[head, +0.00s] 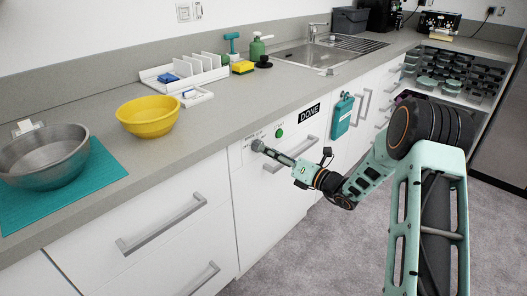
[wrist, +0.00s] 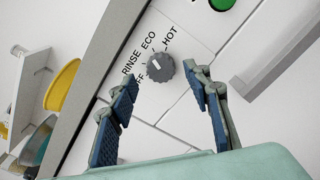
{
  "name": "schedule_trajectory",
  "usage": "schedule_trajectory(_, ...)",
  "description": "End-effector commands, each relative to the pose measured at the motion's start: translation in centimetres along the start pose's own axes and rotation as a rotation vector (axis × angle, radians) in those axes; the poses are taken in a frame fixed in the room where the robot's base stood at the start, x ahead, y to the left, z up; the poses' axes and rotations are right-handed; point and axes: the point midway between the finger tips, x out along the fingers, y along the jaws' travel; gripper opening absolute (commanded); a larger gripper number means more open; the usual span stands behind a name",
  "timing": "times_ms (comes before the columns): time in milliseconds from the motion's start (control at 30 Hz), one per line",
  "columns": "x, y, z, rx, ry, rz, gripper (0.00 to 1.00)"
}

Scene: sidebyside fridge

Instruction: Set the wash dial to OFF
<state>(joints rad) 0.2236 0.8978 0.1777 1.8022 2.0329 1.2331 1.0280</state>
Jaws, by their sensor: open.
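The wash dial (wrist: 160,67) is a grey round knob on the white dishwasher front, and it also shows in the head view (head: 257,146). Around it are the labels RINSE, ECO and HOT, and a partly hidden label of which "FF" shows. A light pointer mark on the knob faces up and left in the wrist view; its exact setting is hard to tell. My gripper (wrist: 165,84) is open, with blue-padded fingers on either side of the dial's line. The dial lies just beyond the fingertips, and no contact is visible. In the head view, my gripper (head: 271,150) is close to the dial.
A green button (head: 279,133) and a black DONE sign (head: 309,113) are right of the dial. A grey dishwasher handle (head: 290,151) lies close below my gripper. A yellow bowl (head: 148,117) and dish rack (head: 188,75) stand on the counter above. The floor in front is clear.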

Motion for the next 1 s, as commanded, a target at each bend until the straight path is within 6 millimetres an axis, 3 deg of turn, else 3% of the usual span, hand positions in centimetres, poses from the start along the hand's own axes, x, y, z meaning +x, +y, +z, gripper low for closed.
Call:
schedule_trajectory(200,2.9,-0.1,-0.2,-0.001,0.002,0.0,0.45)
schedule_trajectory(600,3.6,-0.1,0.0,-0.001,0.002,-0.002,0.45)
schedule_trajectory(1000,3.6,0.0,0.0,-0.002,0.002,-0.001,0.03)
